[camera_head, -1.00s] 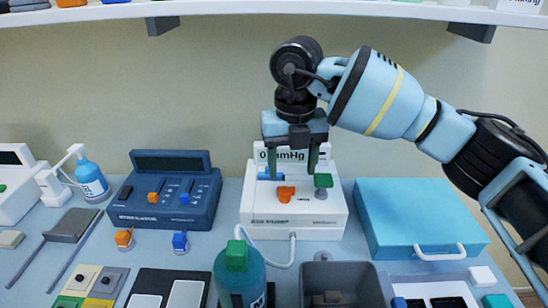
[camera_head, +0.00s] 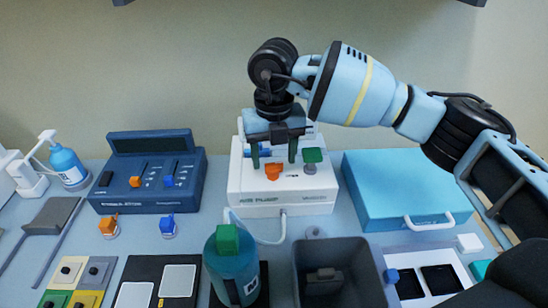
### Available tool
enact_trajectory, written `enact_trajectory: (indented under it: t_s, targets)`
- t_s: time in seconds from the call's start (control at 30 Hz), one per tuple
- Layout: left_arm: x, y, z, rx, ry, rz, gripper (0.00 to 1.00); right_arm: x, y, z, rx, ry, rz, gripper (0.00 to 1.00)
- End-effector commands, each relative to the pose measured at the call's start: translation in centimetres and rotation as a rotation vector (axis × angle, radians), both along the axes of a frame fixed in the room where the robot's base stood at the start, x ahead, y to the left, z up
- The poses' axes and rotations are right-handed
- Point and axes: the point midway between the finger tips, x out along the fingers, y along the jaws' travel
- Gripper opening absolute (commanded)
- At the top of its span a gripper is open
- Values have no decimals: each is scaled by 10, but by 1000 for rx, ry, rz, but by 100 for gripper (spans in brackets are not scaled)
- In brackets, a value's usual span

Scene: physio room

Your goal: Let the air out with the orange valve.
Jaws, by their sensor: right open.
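I cannot tell whether a finger touches the valve. My gripper hides most of the display. My left gripper is not in view.
A dark blue control unit (camera_head: 148,207) stands left of the pump, a light blue case (camera_head: 400,190) right of it. In front are a teal bottle (camera_head: 231,270) with a green cap and a dark grey bin (camera_head: 341,250). A white hose runs from the pump toward the bottle.

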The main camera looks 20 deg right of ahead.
Motion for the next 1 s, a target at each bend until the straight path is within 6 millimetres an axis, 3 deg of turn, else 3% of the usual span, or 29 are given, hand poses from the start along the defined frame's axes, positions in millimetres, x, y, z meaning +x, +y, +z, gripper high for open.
enact_trajectory:
  t_s: [0.2, 0.43, 0.8, 1.0]
  targets:
    - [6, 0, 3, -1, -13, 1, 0, 0, 0, -12, 0, 0, 0, 58]
    - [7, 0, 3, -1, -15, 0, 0, 0, 0, -13, 0, -1, 0, 58]
    - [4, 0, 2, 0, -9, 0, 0, 0, 0, -12, 0, -1, 0, 14]
    - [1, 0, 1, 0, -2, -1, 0, 0, 0, -12, 0, -1, 15, 14]
